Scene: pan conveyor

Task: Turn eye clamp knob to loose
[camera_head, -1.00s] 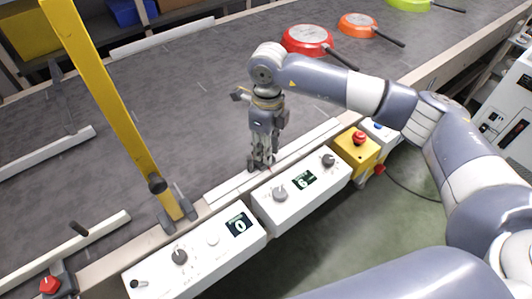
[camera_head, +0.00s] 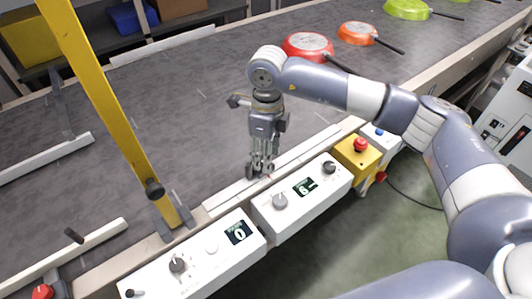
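A black knob (camera_head: 154,188) sits low on the yellow post (camera_head: 105,95) at the left, beside the conveyor edge. A smaller dark handle (camera_head: 74,236) stands over the pale rail at the lower left; I cannot tell for certain which is the eye clamp knob. My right gripper (camera_head: 260,173) points down near the conveyor's front edge, behind the middle white control box (camera_head: 265,220). It is to the right of the post and apart from the black knob. Its fingers look empty, but their opening is unclear. My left gripper is out of view.
Red (camera_head: 307,46), orange (camera_head: 357,33) and green (camera_head: 407,9) pans lie on the conveyor (camera_head: 195,110) at the back. A left control box (camera_head: 195,262) and a yellow box with a red button (camera_head: 357,158) line the front edge. Mid-belt is clear.

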